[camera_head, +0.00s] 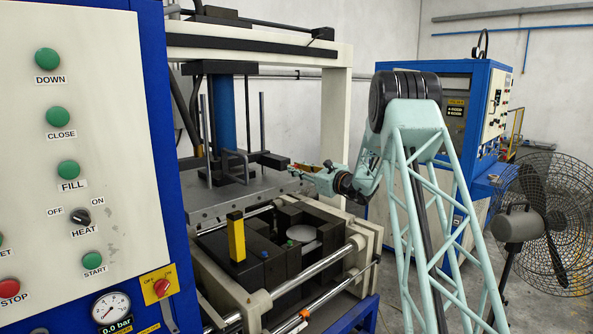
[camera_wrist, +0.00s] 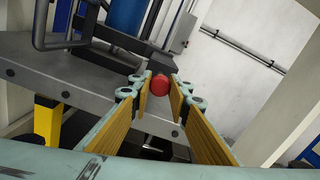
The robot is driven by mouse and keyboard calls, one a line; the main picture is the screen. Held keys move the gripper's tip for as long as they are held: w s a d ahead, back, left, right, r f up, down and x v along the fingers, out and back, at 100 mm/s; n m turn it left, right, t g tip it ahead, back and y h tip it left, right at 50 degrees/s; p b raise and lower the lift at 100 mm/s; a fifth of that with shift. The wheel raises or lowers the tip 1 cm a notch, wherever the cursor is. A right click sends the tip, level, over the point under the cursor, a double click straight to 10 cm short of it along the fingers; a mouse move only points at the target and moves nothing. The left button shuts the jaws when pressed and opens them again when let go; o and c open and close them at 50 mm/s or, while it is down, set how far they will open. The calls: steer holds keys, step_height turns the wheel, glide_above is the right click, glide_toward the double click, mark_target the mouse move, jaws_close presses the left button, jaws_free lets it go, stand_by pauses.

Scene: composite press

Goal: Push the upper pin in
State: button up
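The upper pin shows its round red end (camera_wrist: 160,85) in the wrist view, just beyond and between my fingertips. Its shaft is hidden behind that end, and I cannot tell whether the fingers touch it. My gripper (camera_wrist: 162,84) is open, with its two yellow-padded fingers parallel on either side of the red end. In the head view my gripper (camera_head: 292,169) reaches in from the right, level with the dark bar (camera_head: 268,160) above the grey press plate (camera_head: 240,191).
A yellow post (camera_head: 236,236) and dark mould blocks with a pale disc (camera_head: 301,233) sit below the plate. A metal handle frame (camera_head: 235,165) stands on the plate. A control panel (camera_head: 75,150) fills the left, and a fan (camera_head: 545,215) stands at right.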

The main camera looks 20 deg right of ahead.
jaws_close()
steer(key=shift+b+x, duration=0.55)
steer(key=shift+x, duration=0.7)
steer(key=shift+w+a, duration=0.15)
steer(key=shift+w, duration=0.35)
steer(key=o, duration=0.8)
jaws_free()
steer(key=shift+s, duration=0.2)
steer(key=shift+v, duration=5.8)
